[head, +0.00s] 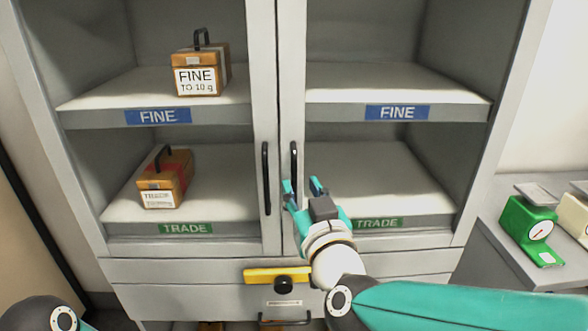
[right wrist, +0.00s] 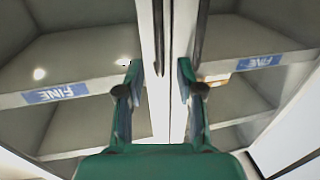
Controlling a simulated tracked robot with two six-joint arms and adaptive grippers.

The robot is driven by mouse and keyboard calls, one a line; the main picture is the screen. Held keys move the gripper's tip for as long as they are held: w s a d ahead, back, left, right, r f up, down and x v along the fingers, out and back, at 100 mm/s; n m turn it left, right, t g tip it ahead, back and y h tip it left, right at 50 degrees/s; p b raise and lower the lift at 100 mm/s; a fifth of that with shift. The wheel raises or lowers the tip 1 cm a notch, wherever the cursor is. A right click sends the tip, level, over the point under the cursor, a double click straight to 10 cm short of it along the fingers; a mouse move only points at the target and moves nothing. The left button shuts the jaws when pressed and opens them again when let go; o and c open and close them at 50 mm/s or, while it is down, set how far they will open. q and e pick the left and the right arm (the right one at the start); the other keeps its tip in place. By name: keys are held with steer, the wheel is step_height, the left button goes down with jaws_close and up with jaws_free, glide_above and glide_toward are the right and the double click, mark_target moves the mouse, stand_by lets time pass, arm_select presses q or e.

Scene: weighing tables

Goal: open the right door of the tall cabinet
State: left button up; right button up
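The tall grey cabinet has a left door (head: 262,62) and a right door (head: 291,62), both shut, with shelves visible through them. The right door's black upright handle (head: 294,163) stands beside the left door's handle (head: 266,178). My right gripper (head: 303,187) is open near the lower end of the right door's handle. In the right wrist view, the open fingers (right wrist: 159,82) are on either side of a dark handle bar (right wrist: 157,65); I cannot tell contact. Only part of my left arm shows at the bottom left; its gripper is out of view.
Wooden weight boxes stand on the upper (head: 200,70) and lower (head: 165,180) left shelves. A yellow bar with a black knob (head: 283,285) crosses the drawer front below. A green scale (head: 527,230) stands on a grey side table (head: 490,235) at the right.

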mark_target(295, 175)
steer(key=w, duration=0.4)
steer(key=w+a+p, duration=0.1)
steer(key=w, duration=0.1)
steer(key=shift+w, duration=0.1)
jaws_close()
